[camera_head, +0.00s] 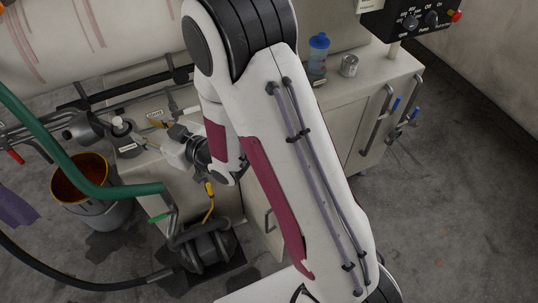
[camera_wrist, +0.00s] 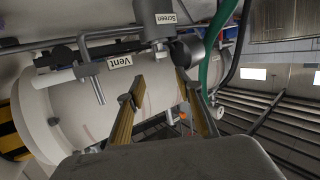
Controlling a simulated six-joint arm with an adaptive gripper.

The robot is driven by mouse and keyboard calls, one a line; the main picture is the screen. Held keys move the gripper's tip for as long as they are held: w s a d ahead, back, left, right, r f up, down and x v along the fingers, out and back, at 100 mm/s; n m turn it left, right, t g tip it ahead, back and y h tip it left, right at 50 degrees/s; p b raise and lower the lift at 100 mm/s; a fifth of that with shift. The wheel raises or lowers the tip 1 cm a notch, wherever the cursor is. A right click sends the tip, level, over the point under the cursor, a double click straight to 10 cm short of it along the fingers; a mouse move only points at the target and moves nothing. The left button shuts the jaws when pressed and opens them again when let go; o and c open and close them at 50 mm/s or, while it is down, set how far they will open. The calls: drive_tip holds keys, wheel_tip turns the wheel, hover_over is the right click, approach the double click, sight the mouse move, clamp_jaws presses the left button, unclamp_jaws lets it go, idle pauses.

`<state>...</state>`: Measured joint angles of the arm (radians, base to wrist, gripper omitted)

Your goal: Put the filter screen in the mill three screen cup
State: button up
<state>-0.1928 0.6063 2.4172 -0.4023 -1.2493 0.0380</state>
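My gripper (camera_wrist: 158,82) is open in the wrist view, its two tan-padded fingers apart with nothing visible between them. In the head view its end is partly hidden by my arm and close to grey pipework. A grey fitting labelled Screen (camera_wrist: 166,20) is beyond the fingertips in the wrist view, with a dark round end (camera_wrist: 187,51) near the right finger. The pipe fitting (camera_head: 120,130) in the head view has a small white label that is too small to read surely. I cannot make out the filter screen, or which cup belongs to mill three.
A Vent label (camera_wrist: 119,61) marks pipework beside the pale drum (camera_wrist: 75,100). A green hose (camera_head: 120,190) crosses near a bucket (camera_head: 95,185). A blue-lidded bottle (camera_head: 318,55) and a metal can (camera_head: 349,65) stand on the cabinet (camera_head: 385,75). A dark pump (camera_head: 208,250) is on the floor.

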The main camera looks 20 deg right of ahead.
drive_tip(key=s+d+r+m+g+h, duration=0.1)
drive_tip(key=s+d+r+m+h, duration=0.1)
drive_tip(key=s+d+r+h, duration=0.45)
drive_tip(key=s+d+r+m+g+h, duration=0.15)
drive_tip(key=d+r, duration=0.25)
drive_tip(key=d, duration=0.5)
drive_tip(key=s+d+r+m+g, duration=0.1)
drive_tip(key=s+d+g, duration=0.1)
drive_tip(key=s, duration=1)
drive_tip(key=s+d+r+m+g, duration=0.2)
drive_tip(key=s+d+g, duration=0.1)
drive_tip(key=s, duration=0.9)
drive_tip(key=shift+r, duration=0.3)
drive_tip(key=shift+d, duration=0.1)
drive_tip(key=shift+c, duration=0.2)
